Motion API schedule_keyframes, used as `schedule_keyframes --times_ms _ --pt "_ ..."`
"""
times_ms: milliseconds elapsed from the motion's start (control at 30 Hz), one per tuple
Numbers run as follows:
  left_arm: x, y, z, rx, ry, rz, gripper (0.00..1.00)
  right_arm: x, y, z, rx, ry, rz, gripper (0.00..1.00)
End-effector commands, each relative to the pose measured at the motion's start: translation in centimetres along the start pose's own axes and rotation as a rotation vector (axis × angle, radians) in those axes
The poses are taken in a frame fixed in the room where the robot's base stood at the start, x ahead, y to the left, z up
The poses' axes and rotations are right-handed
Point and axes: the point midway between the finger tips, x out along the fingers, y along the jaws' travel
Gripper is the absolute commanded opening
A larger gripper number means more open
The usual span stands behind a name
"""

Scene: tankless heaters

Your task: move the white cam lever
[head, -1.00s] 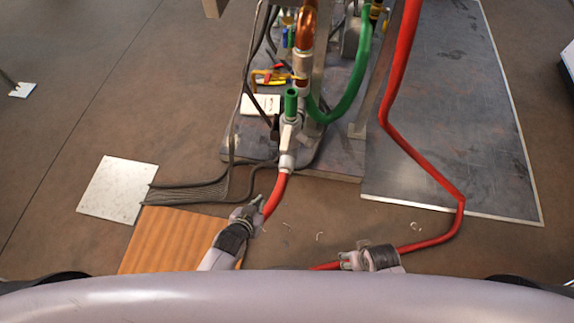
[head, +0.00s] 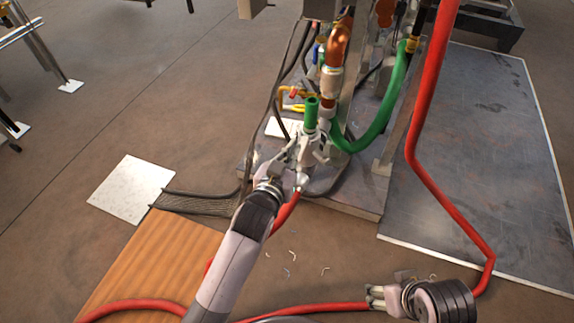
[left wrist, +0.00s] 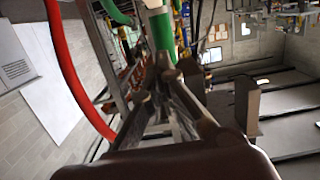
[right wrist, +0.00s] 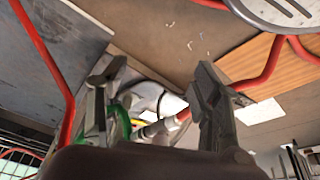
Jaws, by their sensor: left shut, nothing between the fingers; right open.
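A white fitting (head: 311,150) with cam-lever-like parts sits below a green cylindrical piece (head: 311,113), at the upper end of the red hose (head: 286,212). I cannot clearly separate the white cam lever from the fitting and my fingers. My left gripper (head: 289,158) is shut and empty close beside the fitting; contact cannot be told. In the left wrist view its fingers (left wrist: 165,75) meet just below the green piece (left wrist: 161,31). My right gripper (head: 372,297) is open near the red hose at the front. Its view shows the white fitting (right wrist: 153,131) between the spread fingers (right wrist: 155,85), further off.
A green hose (head: 376,133) and copper pipes (head: 336,45) rise behind the fitting. A tall red hose (head: 425,178) bends down on the right. A wooden board (head: 150,262) and a white tile (head: 132,189) lie on the floor at left. Small scraps (head: 292,256) lie on open floor.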

Motion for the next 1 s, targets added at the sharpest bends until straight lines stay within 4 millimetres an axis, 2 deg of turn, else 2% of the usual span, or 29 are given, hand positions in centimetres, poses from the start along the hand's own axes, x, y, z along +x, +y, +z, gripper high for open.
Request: schedule_keyframes --times_ms 33,167,400,600,800,1000 --pt "1.3 0.0 0.1 0.0 0.002 0.0 0.0 0.6 0.0 0.2 0.0 0.0 0.0 0.59" --pt "4.2 0.0 0.2 -0.001 0.001 0.0 0.0 1.4 -0.1 0.2 0.0 0.009 0.0 0.59" --pt "4.2 0.0 2.5 -0.001 -0.002 0.0 0.0 1.5 -0.7 -5.3 -0.008 0.246 -0.012 0.59" --pt "4.5 0.0 3.6 -0.001 -0.002 0.001 0.0 1.1 -1.1 -8.0 -0.012 0.375 -0.019 0.59" --pt "4.5 0.0 4.0 -0.001 -0.001 0.001 0.0 0.8 -1.2 -9.1 -0.013 0.424 -0.022 0.59" --pt "4.5 0.0 4.0 -0.001 -0.001 0.001 0.0 0.8 -1.2 -9.2 -0.013 0.427 -0.022 0.59"
